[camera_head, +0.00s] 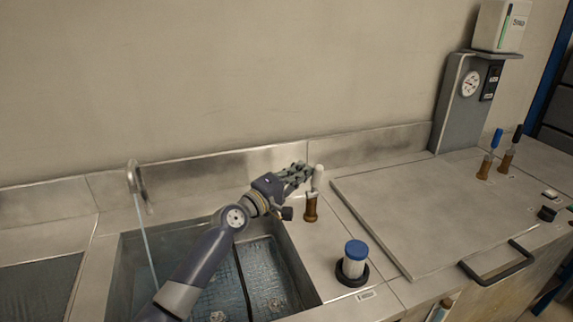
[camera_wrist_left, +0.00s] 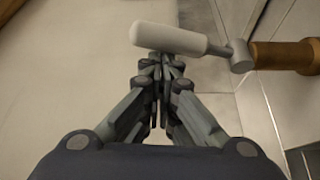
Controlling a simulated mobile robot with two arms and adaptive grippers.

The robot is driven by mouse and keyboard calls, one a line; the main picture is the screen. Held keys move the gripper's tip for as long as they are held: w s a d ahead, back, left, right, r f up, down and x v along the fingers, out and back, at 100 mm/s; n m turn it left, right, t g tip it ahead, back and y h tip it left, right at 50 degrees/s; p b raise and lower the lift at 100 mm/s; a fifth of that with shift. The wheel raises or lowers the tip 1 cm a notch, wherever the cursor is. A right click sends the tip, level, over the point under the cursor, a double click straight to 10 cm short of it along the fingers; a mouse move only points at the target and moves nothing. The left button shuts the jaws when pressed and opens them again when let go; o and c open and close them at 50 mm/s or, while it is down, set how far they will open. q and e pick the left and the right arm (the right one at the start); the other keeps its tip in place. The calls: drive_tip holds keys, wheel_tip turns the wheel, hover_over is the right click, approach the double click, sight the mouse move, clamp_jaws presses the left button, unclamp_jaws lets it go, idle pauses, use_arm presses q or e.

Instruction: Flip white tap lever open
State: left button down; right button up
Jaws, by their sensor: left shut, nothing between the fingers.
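The white tap lever (camera_head: 318,177) stands upright on a brass tap body (camera_head: 311,208) to the right of the sink. In the left wrist view the white lever (camera_wrist_left: 172,39) lies across the picture just beyond my fingertips, joined by a grey metal stem to the brass body (camera_wrist_left: 283,55). My left gripper (camera_head: 306,172) is shut and empty, with its fingertips right beside the lever at its left. In the wrist view the fingertips (camera_wrist_left: 160,63) are at or close to the lever; whether they touch cannot be told. My right gripper is not in view.
The sink (camera_head: 303,278) lies below my left arm, with a water stream from a curved spout (camera_head: 135,178) at its left. A blue-capped white container (camera_head: 354,262) stands in front of the tap. Blue and black levers (camera_head: 496,139) are farther right, beyond a flat metal cover (camera_head: 420,205) with a handle.

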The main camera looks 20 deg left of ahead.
sight(315, 179)
use_arm(q)
drive_tip(key=s+d, duration=0.1)
drive_tip(key=s+d+f+p, duration=0.1)
drive_tip(key=s, duration=0.1)
drive_tip(key=shift+d+f, duration=0.1)
drive_tip(key=shift+d, duration=0.25)
drive_tip(key=shift+s+d+f, duration=0.1)
drive_tip(key=shift+s+f, duration=0.15)
drive_tip(key=shift+s, duration=0.1)
drive_tip(key=shift+s+d+f, duration=0.2)
drive_tip(key=shift+s+f, duration=0.15)
drive_tip(key=shift+f, duration=0.1)
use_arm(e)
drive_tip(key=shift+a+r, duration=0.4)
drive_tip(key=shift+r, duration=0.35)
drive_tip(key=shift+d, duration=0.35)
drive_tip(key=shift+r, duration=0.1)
